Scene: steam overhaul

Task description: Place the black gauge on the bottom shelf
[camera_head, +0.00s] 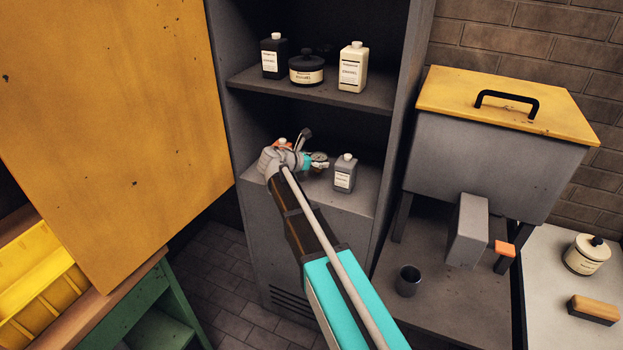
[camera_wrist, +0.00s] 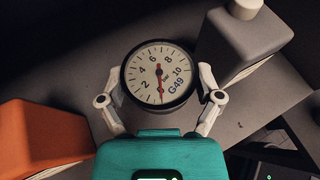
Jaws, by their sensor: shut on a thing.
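The black gauge (camera_wrist: 160,74) shows in the wrist view with a black rim, a white dial marked G49 and a red needle. My gripper (camera_wrist: 161,98) is shut on it, with one white finger on each side. In the head view my gripper (camera_head: 305,159) is at the bottom shelf (camera_head: 335,199) of the grey cabinet, and the gauge (camera_head: 319,157) is small and partly hidden there. The dial faces the wrist camera. I cannot tell whether the gauge touches the shelf.
A grey bottle (camera_head: 344,177) stands on the bottom shelf just right of my gripper. An orange block-like thing (camera_wrist: 42,135) is close at left in the wrist view. Bottles and a black jar (camera_head: 306,70) stand on the upper shelf (camera_head: 330,92). The open yellow door (camera_head: 115,120) is at left.

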